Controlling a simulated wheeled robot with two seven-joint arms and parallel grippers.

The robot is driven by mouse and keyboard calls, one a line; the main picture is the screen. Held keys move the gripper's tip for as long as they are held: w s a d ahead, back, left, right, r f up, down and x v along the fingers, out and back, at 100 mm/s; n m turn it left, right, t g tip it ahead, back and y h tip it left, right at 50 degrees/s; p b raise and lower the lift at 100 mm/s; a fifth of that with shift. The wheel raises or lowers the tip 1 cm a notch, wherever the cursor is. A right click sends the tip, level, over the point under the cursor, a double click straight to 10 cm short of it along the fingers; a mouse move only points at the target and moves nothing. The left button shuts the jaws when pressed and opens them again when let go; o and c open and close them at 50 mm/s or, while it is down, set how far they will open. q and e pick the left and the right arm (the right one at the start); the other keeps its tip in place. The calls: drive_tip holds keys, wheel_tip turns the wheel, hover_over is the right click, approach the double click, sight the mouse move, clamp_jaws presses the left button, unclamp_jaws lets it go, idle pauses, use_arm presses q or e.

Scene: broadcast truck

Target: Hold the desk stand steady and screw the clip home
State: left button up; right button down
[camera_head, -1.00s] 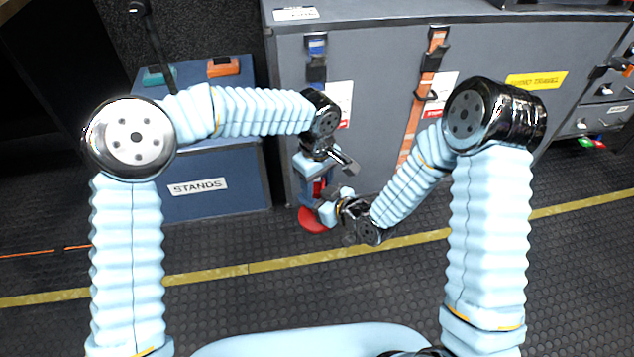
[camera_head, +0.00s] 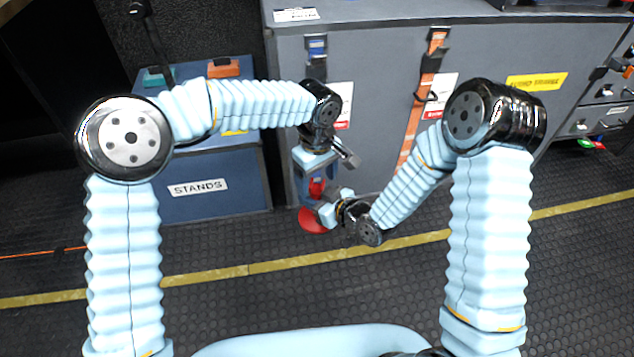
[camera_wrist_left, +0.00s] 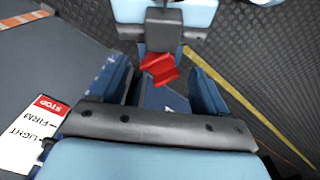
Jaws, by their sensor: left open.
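The desk stand shows as a red round base (camera_head: 312,222) low in front of the grey case in the head view. Above it is a small red piece (camera_head: 317,187), apparently the clip. In the left wrist view the red piece (camera_wrist_left: 160,68) lies beyond and between my left fingers, with gaps on both sides. My left gripper (camera_head: 316,188) points down over the stand, open; its blue fingers also show in the wrist view (camera_wrist_left: 163,90). My right gripper (camera_head: 328,212) reaches in from the right at the stand, below the left one. Its fingers hide the stand's middle, so its grip is unclear.
The grey case (camera_head: 380,110) with orange and blue straps stands close behind the grippers. A blue box labelled STANDS (camera_head: 215,205) is at the left. The dark studded floor in front, crossed by a yellow line (camera_head: 290,263), is clear.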

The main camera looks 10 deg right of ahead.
use_arm(q)
wheel_tip(320, 180, up, 2)
drive_tip(key=shift+r, duration=0.1)
drive_tip(key=shift+c, duration=0.2)
drive_tip(key=shift+r, duration=0.25)
drive_tip(key=shift+c, duration=0.2)
wheel_tip(320, 180, up, 3)
drive_tip(key=n, duration=0.3)
drive_tip(key=shift+f, duration=0.1)
drive_tip(key=shift+f, duration=3.95)
